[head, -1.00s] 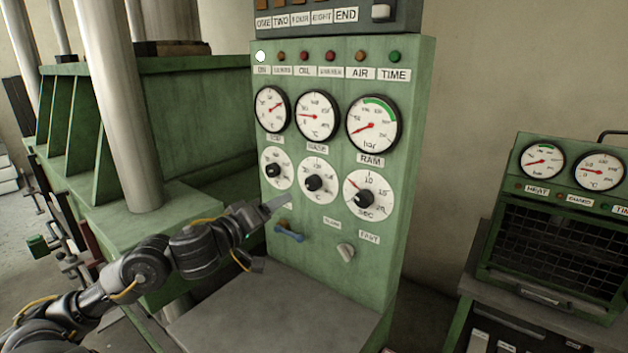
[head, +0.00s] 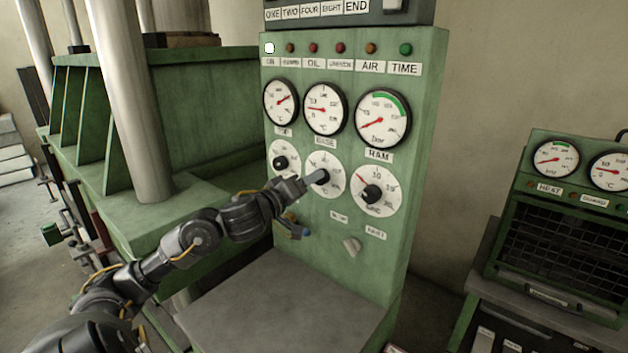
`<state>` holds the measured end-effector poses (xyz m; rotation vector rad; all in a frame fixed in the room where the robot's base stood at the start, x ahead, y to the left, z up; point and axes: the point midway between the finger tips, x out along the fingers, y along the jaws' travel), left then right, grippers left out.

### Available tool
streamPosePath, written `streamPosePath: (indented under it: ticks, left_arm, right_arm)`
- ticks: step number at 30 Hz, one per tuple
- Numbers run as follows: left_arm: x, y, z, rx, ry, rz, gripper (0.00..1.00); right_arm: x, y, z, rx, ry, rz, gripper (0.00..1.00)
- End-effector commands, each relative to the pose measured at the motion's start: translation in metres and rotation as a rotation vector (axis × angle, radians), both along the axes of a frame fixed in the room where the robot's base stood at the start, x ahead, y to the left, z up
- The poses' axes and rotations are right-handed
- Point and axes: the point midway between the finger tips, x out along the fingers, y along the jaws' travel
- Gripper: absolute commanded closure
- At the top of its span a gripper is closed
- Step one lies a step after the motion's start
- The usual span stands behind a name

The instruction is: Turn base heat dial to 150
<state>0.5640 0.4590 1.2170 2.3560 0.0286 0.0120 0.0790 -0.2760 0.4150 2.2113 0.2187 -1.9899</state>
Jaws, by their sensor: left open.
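The base heat dial (head: 334,187) is the middle of three white round dials on the green panel, under the gauge labelled BASE (head: 325,109). Its black knob (head: 323,176) is partly hidden by my gripper, and I cannot read its setting. My left gripper (head: 317,182) is open, with its fingers at the knob from the lower left. I cannot tell whether they touch it. My right gripper is not in view.
A dial with a black knob (head: 281,162) sits to the left, and the RAM dial (head: 382,183) to the right. A grey ledge (head: 285,305) lies under the panel.

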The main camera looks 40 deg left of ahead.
Motion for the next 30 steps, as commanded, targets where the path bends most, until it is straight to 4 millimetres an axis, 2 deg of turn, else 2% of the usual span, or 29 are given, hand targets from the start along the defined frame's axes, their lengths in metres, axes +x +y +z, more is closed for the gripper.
streamPosePath:
  ticks: [3, 7, 19, 27, 29, 30]
  left_arm:
    - [0.014, 0.001, 0.001, -0.003, -0.001, 0.000, 0.41]
    - [0.024, 0.001, 0.001, -0.001, -0.001, -0.001, 0.41]
    - [0.028, 0.000, 0.000, 0.000, 0.000, -0.001, 0.42]
    - [0.028, 0.000, 0.000, 0.000, 0.001, -0.001, 0.77]
    - [0.028, 0.000, 0.000, 0.001, 0.001, -0.001, 0.85]
    - [0.028, 0.000, 0.000, 0.001, 0.001, -0.001, 0.85]
  right_arm:
    - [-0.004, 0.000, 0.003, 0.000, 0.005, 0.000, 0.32]
    - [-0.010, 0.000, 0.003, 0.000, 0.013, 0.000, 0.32]
    - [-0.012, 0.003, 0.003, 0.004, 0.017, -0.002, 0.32]
    - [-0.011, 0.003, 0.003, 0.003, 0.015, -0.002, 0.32]
    - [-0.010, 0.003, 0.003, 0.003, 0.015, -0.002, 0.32]
    - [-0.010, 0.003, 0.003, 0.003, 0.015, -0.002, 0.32]
